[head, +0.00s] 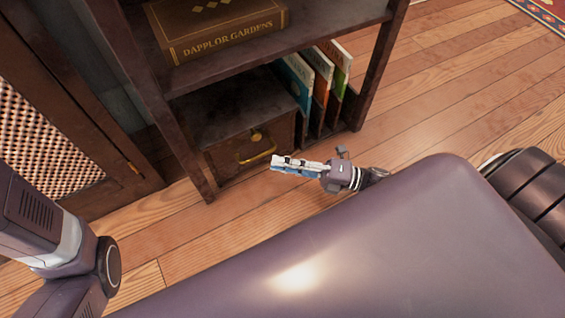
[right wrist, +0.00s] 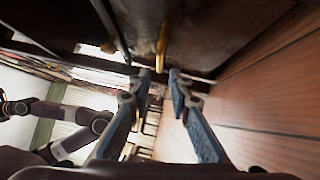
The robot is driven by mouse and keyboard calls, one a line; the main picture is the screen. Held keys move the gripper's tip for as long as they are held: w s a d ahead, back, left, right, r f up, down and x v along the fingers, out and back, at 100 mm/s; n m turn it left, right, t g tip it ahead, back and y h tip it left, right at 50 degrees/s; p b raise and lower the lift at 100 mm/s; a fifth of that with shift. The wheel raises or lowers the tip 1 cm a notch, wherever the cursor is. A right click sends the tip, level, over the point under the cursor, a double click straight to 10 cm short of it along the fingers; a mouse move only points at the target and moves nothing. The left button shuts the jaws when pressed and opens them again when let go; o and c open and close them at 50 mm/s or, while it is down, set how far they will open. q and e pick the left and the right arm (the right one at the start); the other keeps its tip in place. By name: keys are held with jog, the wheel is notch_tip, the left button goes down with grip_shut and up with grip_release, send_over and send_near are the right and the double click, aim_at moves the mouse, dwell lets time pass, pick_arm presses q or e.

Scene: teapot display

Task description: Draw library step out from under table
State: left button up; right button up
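A dark wooden box (head: 228,163) with a brass handle (head: 257,149) sits in the bottom bay of a dark shelf unit; this seems to be the library step. My right gripper (head: 276,164) is in front of the box, just right of the handle in the head view. In the right wrist view my right gripper (right wrist: 161,74) has its two fingers apart with nothing between them. The handle (right wrist: 163,43) shows just beyond the fingertips, in line with the gap. My left arm comes in at the left of the head view, with its gripper out of sight.
Several upright books (head: 318,85) stand right of the box. A large brown book (head: 215,28) lies on the shelf above. A cabinet with a lattice door (head: 50,140) stands left. Wooden floor (head: 215,228) in front is clear.

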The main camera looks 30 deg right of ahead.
aim_at(253, 157)
jog(key=shift+b+x, duration=1.55)
jog(key=shift+x, duration=2.35)
grip_shut()
